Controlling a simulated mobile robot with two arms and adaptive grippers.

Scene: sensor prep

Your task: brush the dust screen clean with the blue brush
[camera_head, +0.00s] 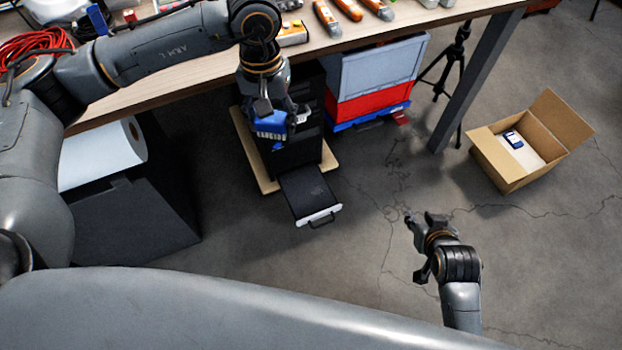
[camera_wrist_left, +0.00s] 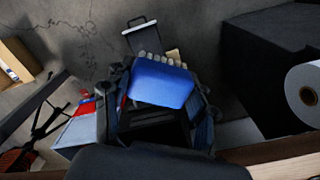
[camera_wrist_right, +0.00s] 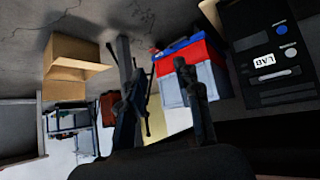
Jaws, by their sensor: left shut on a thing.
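My left gripper (camera_head: 276,116) is shut on the blue brush (camera_head: 270,127), above the black box. In the left wrist view the blue brush (camera_wrist_left: 160,82) fills the space between the fingers, and its pale bristles (camera_wrist_left: 158,58) point toward the pulled-out panel. That dark panel, apparently the dust screen (camera_head: 308,188), sticks out low from the black box and has a light front edge and a handle. It also shows in the left wrist view (camera_wrist_left: 141,38), beyond the brush and apart from it. Dust on it cannot be made out. My right gripper (camera_head: 424,220) is open and empty over the floor.
A cardboard box (camera_head: 500,165) lies farther right. The floor between is clear.

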